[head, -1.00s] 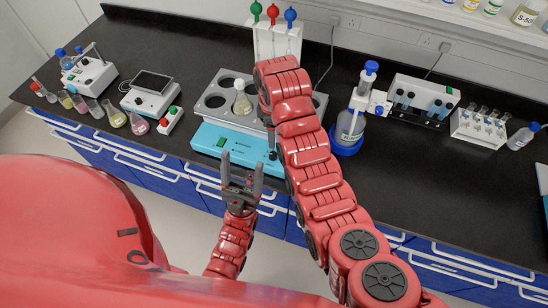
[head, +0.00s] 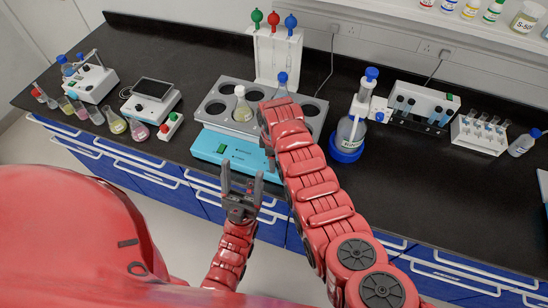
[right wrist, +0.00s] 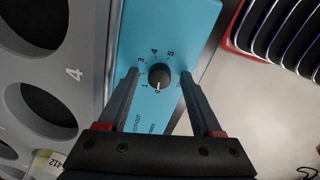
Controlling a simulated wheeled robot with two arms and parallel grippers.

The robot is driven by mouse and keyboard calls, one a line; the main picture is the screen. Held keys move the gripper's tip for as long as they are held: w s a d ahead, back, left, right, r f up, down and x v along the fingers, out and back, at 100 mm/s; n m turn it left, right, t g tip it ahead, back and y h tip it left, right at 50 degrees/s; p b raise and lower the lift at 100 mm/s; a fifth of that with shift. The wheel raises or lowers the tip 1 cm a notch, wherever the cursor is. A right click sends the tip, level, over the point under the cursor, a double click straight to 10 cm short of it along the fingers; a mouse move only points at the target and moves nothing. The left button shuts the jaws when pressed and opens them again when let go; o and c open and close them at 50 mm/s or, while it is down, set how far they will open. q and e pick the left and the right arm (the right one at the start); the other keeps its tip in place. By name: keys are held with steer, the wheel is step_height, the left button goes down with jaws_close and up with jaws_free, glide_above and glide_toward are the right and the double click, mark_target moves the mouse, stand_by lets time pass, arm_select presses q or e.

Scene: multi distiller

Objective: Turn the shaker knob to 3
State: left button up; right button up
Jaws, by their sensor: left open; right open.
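The shaker has a light blue base (head: 243,157) and a grey platform with round holes (head: 215,92). In the right wrist view its black knob (right wrist: 159,76) sits on the blue panel, ringed by a number scale. The knob's white mark points down the picture, near the low end of the scale, by the 0. My right gripper (right wrist: 158,76) is open, one finger on each side of the knob, not closed on it. In the head view the right arm hides the knob. My left gripper (head: 242,175) is open and empty in front of the bench.
A flask (head: 242,107) and a blue-capped vessel (head: 281,84) stand in the platform. A pipette stand (head: 276,52) is behind. A blue-capped bottle device (head: 348,135) stands right of the right arm. A red-and-green button box (head: 170,126) is to the left. The bench front right is clear.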

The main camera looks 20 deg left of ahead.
jaws_close()
steer(key=shift+f, duration=0.1)
stand_by(0.3)
